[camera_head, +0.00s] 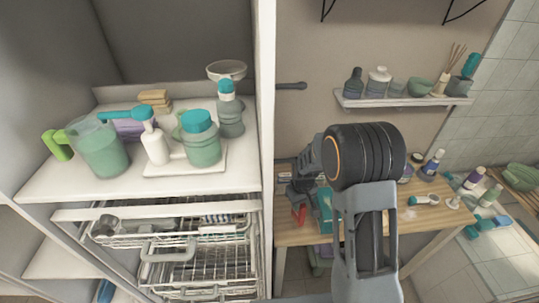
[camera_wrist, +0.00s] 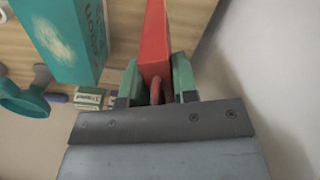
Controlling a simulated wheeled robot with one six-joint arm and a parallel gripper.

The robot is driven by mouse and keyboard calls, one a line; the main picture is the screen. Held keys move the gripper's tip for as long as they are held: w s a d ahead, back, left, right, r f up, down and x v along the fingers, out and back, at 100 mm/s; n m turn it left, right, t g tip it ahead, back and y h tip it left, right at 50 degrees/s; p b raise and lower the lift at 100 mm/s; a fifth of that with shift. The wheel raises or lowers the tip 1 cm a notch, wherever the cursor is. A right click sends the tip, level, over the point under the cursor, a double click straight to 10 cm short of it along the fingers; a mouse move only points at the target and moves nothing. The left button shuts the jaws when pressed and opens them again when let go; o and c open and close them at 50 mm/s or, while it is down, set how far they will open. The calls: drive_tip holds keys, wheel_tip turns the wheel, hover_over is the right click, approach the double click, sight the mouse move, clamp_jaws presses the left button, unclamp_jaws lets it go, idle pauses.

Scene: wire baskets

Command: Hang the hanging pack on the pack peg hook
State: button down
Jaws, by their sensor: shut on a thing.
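My gripper (camera_wrist: 157,68) is shut on a narrow red thing (camera_wrist: 154,35), seen nearly edge-on between the greenish fingers in the wrist view; it appears to be the hanging pack. In the head view, the red thing (camera_head: 299,215) shows low beside my wrist, over the wooden table. Most of its shape is hidden. A short dark peg (camera_head: 291,86), likely the pack peg hook, sticks out at the wall beside the white cabinet panel. It is above and apart from my gripper and the red thing.
A teal box (camera_wrist: 66,38) stands close left of my gripper. The wooden table (camera_head: 420,222) holds several bottles and small items. A wall shelf (camera_head: 405,101) with containers is right of the peg. The white cabinet panel (camera_head: 265,150) and wire baskets (camera_head: 190,262) are at left.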

drive_tip(key=shift+r+p, duration=1.05)
drive_tip(key=shift+r, duration=0.75)
